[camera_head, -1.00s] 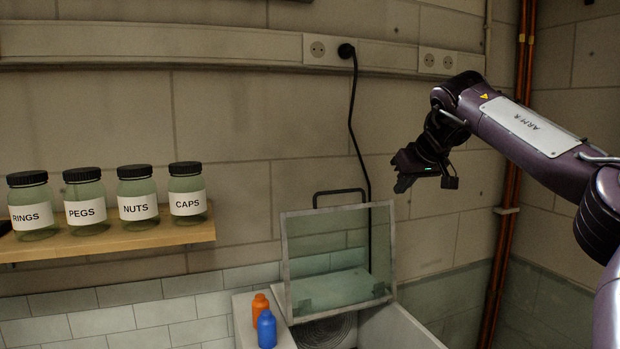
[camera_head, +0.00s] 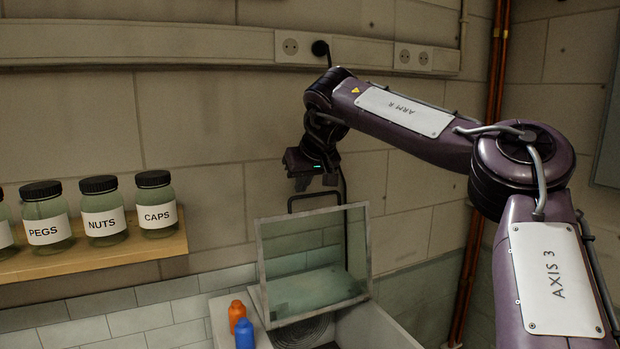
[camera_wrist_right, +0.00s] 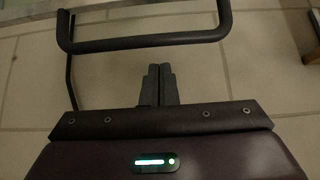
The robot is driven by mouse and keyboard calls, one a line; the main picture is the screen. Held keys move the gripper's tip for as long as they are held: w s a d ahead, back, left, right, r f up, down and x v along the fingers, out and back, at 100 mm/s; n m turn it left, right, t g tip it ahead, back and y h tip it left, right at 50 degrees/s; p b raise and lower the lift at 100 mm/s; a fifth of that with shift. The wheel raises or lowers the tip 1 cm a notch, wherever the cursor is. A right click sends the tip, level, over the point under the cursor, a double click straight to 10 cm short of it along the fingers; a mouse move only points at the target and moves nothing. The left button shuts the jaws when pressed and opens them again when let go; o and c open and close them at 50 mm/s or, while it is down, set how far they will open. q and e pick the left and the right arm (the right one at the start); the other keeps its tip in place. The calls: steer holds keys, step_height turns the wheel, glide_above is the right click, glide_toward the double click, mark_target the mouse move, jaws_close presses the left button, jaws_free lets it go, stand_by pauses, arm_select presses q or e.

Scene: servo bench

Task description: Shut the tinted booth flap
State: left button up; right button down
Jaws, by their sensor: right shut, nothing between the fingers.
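The tinted booth flap (camera_head: 312,265) is a see-through panel in a grey frame, standing raised and leaning back above the white booth (camera_head: 378,328). Its black bar handle (camera_head: 316,194) sticks up from the top edge. My right gripper (camera_head: 302,186) is shut and empty, just above and behind or beside the handle in the head view. In the right wrist view its shut fingers (camera_wrist_right: 157,84) lie below the handle bar (camera_wrist_right: 145,42), with a visible gap between them. My left gripper is not in view.
Labelled jars (camera_head: 103,212) stand on a wooden shelf (camera_head: 110,258) at the left. An orange bottle (camera_head: 237,316) and a blue bottle (camera_head: 244,335) stand on the ledge left of the booth. A black plug and cable (camera_head: 321,48) hang from the wall socket behind my arm.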

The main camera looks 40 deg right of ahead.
steer(key=shift+s+a+r+p, duration=0.1)
steer(key=shift+s+a+p, duration=0.1)
steer(key=shift+s, duration=0.55)
steer(key=shift+s+a+r+p, duration=0.1)
steer(key=shift+s+a+p, duration=0.1)
steer(key=shift+s, duration=0.55)
steer(key=shift+s+a+p, duration=0.15)
steer(key=shift+s+a, duration=0.05)
steer(key=shift+s, duration=0.55)
steer(key=shift+w, duration=0.1)
steer(key=shift+w+f, duration=0.1)
steer(key=shift+w, duration=0.05)
